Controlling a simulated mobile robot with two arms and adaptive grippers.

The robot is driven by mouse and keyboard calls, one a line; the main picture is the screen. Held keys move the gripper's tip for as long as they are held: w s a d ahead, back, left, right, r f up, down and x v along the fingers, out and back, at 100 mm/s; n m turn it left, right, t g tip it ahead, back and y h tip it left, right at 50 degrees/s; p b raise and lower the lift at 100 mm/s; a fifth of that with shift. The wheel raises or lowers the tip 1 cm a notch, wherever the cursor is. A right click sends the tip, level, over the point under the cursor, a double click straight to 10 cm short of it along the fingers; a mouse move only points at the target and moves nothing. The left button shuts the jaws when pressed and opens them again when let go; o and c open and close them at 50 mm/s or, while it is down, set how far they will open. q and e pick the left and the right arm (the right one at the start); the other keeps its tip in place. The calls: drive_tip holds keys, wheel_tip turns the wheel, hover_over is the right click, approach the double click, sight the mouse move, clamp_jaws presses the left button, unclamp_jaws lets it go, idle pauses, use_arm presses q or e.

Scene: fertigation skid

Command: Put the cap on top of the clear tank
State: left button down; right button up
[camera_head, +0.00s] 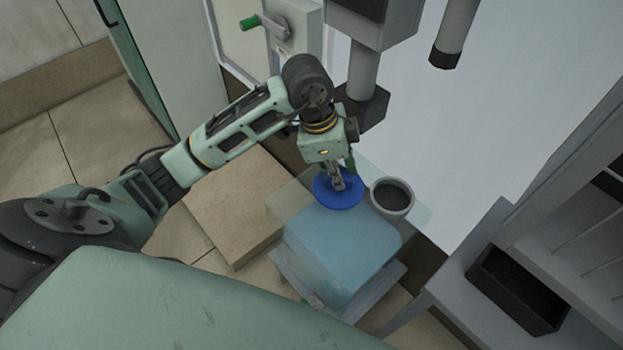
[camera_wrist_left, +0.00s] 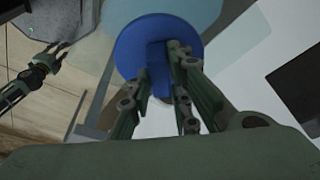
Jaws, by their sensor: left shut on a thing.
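My left gripper (camera_head: 338,184) is shut on the handle of the blue round cap (camera_head: 345,200). The cap also shows in the left wrist view (camera_wrist_left: 131,44), with the fingers (camera_wrist_left: 163,82) on its raised grip. The clear tank (camera_head: 335,255) holds pale blue liquid and stands below. Its round grey neck (camera_head: 405,206) is open and dark inside. The cap is just left of the neck in the head view, apart from it; its height above the tank is hard to judge. My right gripper (camera_wrist_left: 55,52) shows small in the left wrist view, its fingers spread and empty.
Grey pipes (camera_head: 455,35) and a cabinet with a green-handled valve (camera_head: 268,22) stand behind. A grey bench with a dark bin (camera_head: 515,290) is at the right. A beige block (camera_head: 225,205) lies on the tiled floor left of the tank.

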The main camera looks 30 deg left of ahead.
use_arm(q)
drive_tip(key=a+f, duration=0.1)
drive_tip(key=a, duration=0.1)
drive_tip(key=a+f, duration=0.1)
drive_tip(key=a, duration=0.1)
drive_tip(key=w+a+f, duration=0.1)
drive_tip(key=a+f, duration=0.1)
drive_tip(key=shift+a, duration=0.2)
drive_tip(key=shift+f, duration=1.95)
drive_tip(key=shift+s+f, duration=0.1)
drive_tip(key=shift+f, duration=0.05)
drive_tip(key=c, duration=1.6)
unclamp_jaws()
drive_tip(key=v, duration=1.2)
